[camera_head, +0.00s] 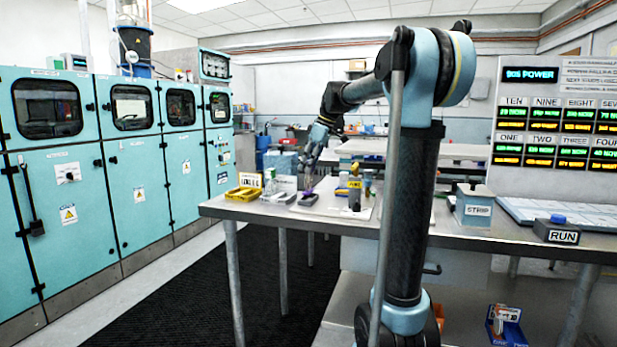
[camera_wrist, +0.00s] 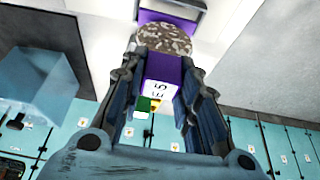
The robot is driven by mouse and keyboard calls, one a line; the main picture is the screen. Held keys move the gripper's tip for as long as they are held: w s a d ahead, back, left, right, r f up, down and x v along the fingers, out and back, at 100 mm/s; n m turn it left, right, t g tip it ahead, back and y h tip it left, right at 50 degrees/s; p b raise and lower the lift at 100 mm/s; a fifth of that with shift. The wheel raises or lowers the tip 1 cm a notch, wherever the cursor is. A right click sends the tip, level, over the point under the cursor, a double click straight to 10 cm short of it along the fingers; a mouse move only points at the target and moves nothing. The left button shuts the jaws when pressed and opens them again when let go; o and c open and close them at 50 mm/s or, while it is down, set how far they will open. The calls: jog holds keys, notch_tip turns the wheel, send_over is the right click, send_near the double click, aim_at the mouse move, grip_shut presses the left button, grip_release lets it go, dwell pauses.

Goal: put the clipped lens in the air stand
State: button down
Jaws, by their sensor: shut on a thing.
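My gripper (camera_wrist: 163,65) is shut on a purple clip (camera_wrist: 162,76) with a white lettered end. A round, speckled grey-brown piece (camera_wrist: 166,38) shows at the far end of the clip and appears to be the lens. Another purple part (camera_wrist: 170,18) shows just beyond it, partly hidden. In the head view my gripper (camera_head: 309,165) points down over the table, with a small purple spot (camera_head: 308,191) below it, just above a dark grey tray (camera_head: 307,200). I cannot tell which piece is the air stand; the small labels are not readable.
A yellow tray (camera_head: 243,194) and a pale labelled holder (camera_head: 283,184) stand left of the grey tray. A STRIP box (camera_head: 474,207) and a RUN button box (camera_head: 556,231) are farther right.

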jog(key=shift+f, duration=1.7)
jog(key=c, duration=1.2)
grip_release()
jog(key=v, duration=1.2)
jog(key=shift+a+r, duration=0.1)
jog(key=shift+s, duration=0.1)
